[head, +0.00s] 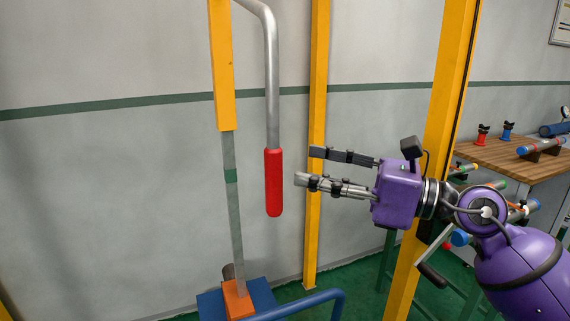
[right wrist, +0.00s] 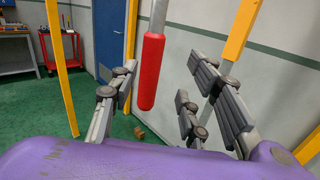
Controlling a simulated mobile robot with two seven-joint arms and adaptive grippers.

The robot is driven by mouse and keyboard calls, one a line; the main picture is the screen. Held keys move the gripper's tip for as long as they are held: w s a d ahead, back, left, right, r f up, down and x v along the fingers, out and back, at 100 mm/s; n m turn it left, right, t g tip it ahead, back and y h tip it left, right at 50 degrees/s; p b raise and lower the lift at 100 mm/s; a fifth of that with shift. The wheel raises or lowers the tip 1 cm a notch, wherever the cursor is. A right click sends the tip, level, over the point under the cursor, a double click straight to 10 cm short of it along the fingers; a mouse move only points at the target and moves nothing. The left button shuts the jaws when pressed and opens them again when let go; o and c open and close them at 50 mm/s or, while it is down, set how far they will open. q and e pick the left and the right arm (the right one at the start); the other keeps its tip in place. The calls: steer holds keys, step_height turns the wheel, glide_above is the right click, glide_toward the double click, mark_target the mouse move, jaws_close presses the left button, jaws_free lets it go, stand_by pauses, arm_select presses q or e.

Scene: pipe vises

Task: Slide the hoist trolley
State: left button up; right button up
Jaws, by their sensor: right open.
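A red handle grip (head: 274,182) hangs upright at the lower end of a bent grey rod (head: 271,80), whose top leaves the head view. The hoist trolley itself does not show clearly. My right gripper (head: 307,166) is open and empty just right of the red grip, its fingers pointing left towards it. A small gap shows between the fingertips and the grip. In the right wrist view the red grip (right wrist: 150,72) shows between the spread fingers (right wrist: 158,82), beyond my purple wrist. My left gripper is in neither view.
A yellow post (head: 223,70) with a grey lower bar stands left of the grip. Other yellow posts (head: 315,230) stand behind and right (head: 436,150). A blue rail (head: 310,303) lies below. A wooden workbench (head: 530,168) with pipes is at right. A red cart (right wrist: 66,52) shows farther off.

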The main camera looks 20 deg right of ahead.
mark_target(274, 175)
steer(key=a, duration=0.2)
steer(key=a+p, duration=0.1)
steer(key=shift+w+a+f+n+g, duration=0.15)
steer(key=shift+w+n+g, duration=0.15)
steer(key=shift+n+g, duration=0.1)
steer(key=w, duration=0.1)
steer(key=w+a, duration=0.2)
steer(key=shift+w+a+f+p, duration=0.15)
steer(key=shift+f+p, duration=0.1)
steer(key=shift+p, duration=0.15)
steer(key=shift+w+a+f, duration=0.1)
steer(key=shift+w+a, duration=0.1)
steer(key=shift+a, duration=0.2)
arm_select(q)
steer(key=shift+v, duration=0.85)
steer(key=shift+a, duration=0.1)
arm_select(e)
steer(key=shift+c, duration=0.3)
jaws_close()
